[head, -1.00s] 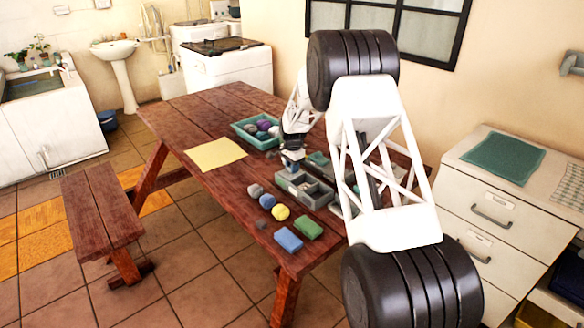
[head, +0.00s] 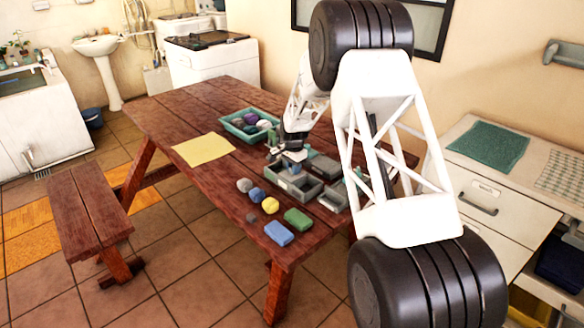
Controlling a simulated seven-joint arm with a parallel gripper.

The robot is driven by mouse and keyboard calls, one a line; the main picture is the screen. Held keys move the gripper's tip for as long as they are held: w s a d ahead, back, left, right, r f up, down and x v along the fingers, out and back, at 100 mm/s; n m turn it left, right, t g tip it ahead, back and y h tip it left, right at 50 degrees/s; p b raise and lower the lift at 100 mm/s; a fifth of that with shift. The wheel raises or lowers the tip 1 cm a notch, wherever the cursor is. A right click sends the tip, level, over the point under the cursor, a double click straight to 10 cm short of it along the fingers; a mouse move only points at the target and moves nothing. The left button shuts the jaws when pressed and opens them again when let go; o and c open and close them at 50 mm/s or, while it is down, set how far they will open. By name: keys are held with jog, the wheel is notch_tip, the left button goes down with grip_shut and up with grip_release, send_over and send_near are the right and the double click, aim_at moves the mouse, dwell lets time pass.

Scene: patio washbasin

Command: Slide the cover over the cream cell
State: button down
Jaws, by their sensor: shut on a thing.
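A grey divided box (head: 298,192) stands on the wooden table, with open compartments at its front. My gripper (head: 293,160) is low over the back left part of this box. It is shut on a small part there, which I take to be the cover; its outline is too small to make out. A flat grey panel (head: 323,167) lies at the back right of the box. I cannot tell which compartment is the cream cell, and my arm hides part of the area to the right.
A teal tray (head: 230,131) of balls stands behind and left. A yellow sheet (head: 203,149) lies on the table. Several loose pieces, including a blue block (head: 279,233), a green block (head: 298,218) and a yellow ball (head: 270,205), lie at the front. Another grey tray (head: 333,198) is right of the box.

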jog(key=c, duration=1)
grip_release()
jog(key=shift+o, duration=0.2)
jog(key=shift+r, duration=0.15)
jog(key=shift+r, duration=3.8)
